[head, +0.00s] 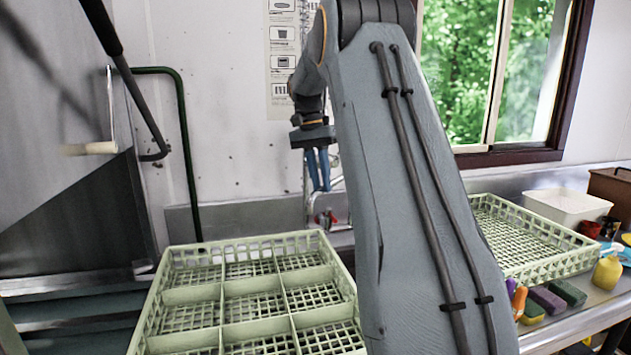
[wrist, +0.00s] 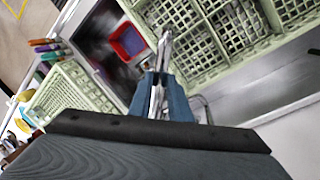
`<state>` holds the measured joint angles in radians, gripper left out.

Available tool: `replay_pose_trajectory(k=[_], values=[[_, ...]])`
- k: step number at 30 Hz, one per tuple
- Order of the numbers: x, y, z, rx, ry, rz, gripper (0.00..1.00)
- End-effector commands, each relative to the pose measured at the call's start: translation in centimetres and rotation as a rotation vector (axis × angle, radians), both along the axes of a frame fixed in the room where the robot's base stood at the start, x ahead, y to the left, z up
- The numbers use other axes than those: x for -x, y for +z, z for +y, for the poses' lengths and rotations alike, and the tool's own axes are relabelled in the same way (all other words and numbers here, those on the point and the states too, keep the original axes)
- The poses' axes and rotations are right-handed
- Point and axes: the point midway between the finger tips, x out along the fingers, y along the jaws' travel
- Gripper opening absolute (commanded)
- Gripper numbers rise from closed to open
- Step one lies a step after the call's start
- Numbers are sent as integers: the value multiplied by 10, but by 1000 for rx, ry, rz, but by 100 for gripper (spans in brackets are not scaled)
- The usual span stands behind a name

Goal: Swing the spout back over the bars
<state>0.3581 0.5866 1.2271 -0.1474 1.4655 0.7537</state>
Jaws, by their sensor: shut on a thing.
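The spout (wrist: 165,45) is a thin chrome tube. In the wrist view it runs up between the blue fingers of my gripper (wrist: 160,85), which is shut on it. Its tip shows between a sink basin with a red tub (wrist: 128,42) and the edge of the divided pale green rack (wrist: 205,68). In the head view my gripper (head: 319,178) points down at the tap behind that rack; my arm hides part of the tap and the sink. I cannot pick out the bars with certainty in either view.
The divided rack (head: 240,243) stands at front left in the head view. A second green rack (head: 540,267) is on the right counter, near a white tub (head: 567,206), a yellow bottle (head: 607,271) and sponges (head: 547,301). A dark green pipe (head: 187,150) rises along the wall.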

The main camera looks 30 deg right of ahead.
Motion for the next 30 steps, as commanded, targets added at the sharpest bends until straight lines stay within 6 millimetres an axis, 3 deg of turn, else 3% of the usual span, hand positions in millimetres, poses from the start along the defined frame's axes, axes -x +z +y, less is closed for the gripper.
replay_pose_trajectory(k=[10, 11, 14, 24, 30], values=[[-4, 3, 0, 5, -3, -14, 0], [-5, 3, 0, 4, -2, -15, 19], [-4, 3, 0, 4, -2, -12, 36], [-3, 3, 1, 3, -1, -8, 36], [-9, 27, 3, 3, 0, -12, 36]])
